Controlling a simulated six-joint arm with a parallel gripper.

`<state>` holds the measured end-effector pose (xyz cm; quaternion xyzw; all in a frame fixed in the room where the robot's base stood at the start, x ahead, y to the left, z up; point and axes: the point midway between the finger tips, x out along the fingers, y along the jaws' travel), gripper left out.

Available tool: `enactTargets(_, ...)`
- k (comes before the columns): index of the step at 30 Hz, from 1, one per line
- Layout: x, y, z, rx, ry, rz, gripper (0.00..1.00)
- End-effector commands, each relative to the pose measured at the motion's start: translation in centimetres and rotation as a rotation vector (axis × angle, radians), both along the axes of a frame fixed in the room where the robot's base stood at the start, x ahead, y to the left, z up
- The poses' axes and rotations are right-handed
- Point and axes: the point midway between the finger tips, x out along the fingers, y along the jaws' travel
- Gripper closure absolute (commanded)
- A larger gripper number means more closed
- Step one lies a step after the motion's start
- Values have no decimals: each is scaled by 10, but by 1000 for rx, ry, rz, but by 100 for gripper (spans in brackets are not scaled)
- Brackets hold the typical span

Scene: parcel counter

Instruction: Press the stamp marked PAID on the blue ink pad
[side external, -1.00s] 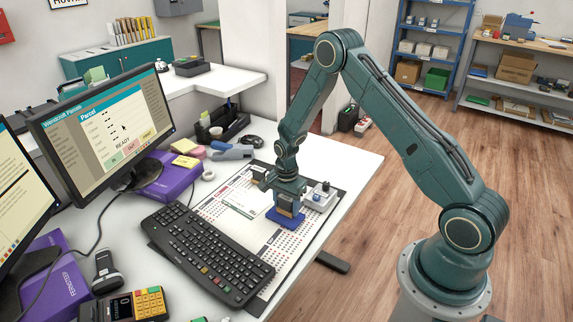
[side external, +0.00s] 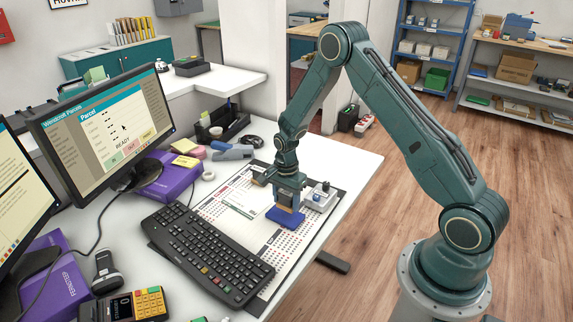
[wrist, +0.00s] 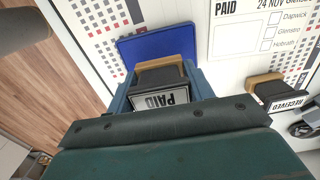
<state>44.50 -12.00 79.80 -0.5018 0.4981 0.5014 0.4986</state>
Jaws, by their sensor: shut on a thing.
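My gripper (side external: 289,201) is shut on the stamp marked PAID. In the wrist view the stamp (wrist: 162,98) sits between the two blue-grey fingers (wrist: 163,85), its white PAID label facing the camera and its wooden base pointing to the pad. The blue ink pad (side external: 285,218) lies on the desk mat under the stamp; it also shows in the wrist view (wrist: 135,48) behind the base. The stamp looks upright and slightly above the pad, but its underside is hidden and I cannot tell the exact gap.
A grey device (side external: 321,197) is close right of my gripper. The keyboard (side external: 207,253) lies to the left. The desk mat (side external: 250,228) has free room around the pad.

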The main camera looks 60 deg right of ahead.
Motion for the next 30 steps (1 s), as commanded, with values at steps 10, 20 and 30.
enactTargets(10, 0, 0, 20, 0, -1, 0, 100)
enactTargets(20, 0, 0, 37, 0, 0, 0, 100)
enactTargets(30, -1, 0, 38, 0, 1, 0, 52)
